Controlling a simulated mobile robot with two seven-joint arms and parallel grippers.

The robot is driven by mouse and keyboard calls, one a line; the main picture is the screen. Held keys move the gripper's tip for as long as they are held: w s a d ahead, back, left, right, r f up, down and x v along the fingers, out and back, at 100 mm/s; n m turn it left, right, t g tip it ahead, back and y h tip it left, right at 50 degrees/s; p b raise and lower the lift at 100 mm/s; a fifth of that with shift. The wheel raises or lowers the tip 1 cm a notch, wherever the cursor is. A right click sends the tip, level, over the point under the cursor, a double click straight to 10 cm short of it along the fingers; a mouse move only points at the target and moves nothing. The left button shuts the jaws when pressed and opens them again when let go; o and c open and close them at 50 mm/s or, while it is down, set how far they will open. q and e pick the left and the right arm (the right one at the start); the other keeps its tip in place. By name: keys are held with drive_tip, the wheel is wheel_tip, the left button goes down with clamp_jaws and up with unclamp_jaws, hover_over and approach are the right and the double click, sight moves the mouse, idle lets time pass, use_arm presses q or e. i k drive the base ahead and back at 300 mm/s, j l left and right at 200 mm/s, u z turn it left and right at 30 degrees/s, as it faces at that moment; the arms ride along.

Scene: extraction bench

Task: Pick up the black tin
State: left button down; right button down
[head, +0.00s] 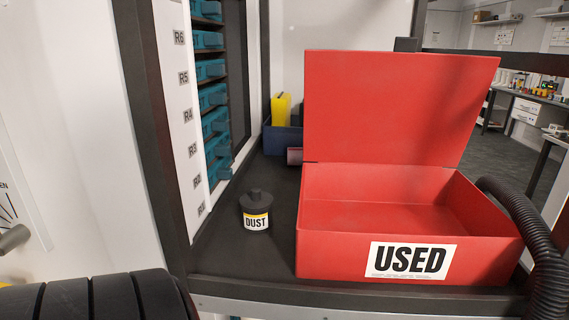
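The black tin (255,210) stands upright on the dark bench top, left of the red box. It has a knobbed black lid and a white and yellow label reading DUST. Nothing touches it. Neither of my grippers is in the head view.
The open red box (400,215) labelled USED stands right of the tin, lid raised, and looks empty. A rack of teal trays (212,97) rises at the left. A blue bin (282,138) with a yellow item (281,109) is behind. A ribbed black hose (541,250) bends at the right.

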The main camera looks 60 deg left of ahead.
sight(257, 222)
drive_tip(key=u, duration=2.05)
drive_tip(key=k+l+z, duration=0.1)
drive_tip(key=z, duration=0.25)
